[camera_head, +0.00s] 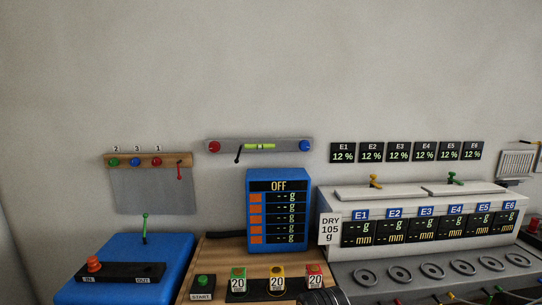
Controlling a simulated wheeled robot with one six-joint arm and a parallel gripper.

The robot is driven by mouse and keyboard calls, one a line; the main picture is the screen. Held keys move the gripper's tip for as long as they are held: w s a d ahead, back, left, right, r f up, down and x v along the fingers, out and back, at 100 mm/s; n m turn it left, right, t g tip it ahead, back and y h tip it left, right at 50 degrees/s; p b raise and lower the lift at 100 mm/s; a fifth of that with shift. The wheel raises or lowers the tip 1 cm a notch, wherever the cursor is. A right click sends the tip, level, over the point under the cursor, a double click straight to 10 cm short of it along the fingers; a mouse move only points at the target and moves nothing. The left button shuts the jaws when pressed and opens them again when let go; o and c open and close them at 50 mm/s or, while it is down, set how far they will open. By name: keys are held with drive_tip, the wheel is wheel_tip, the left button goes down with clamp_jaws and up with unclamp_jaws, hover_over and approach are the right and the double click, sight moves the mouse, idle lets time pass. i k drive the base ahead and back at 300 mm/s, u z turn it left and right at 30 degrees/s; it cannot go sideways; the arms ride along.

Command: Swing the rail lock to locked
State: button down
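Two wall rails with small levers show in the head view, and I cannot tell for sure which one carries the rail lock. A wooden rail (147,159) with green, blue and red knobs has a red lever (179,171) hanging down at its right end. A grey rail (283,146) with a red and a blue end knob and a green level vial has a black lever (238,155) slanting down below its left part. No locked marking is readable on either. My gripper's fingers are not in view.
A blue box (119,272) with a green lever (145,224) stands lower left. A blue display (277,181) reads OFF. A white cabinet (417,195) with several readouts fills the right. A dark ridged part, unclear, shows at the bottom edge (325,297). The upper wall is bare.

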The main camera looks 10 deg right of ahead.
sight(236, 161)
drive_tip(key=u, duration=0.25)
drive_tip(key=i, duration=0.95)
drive_tip(key=u, duration=0.6)
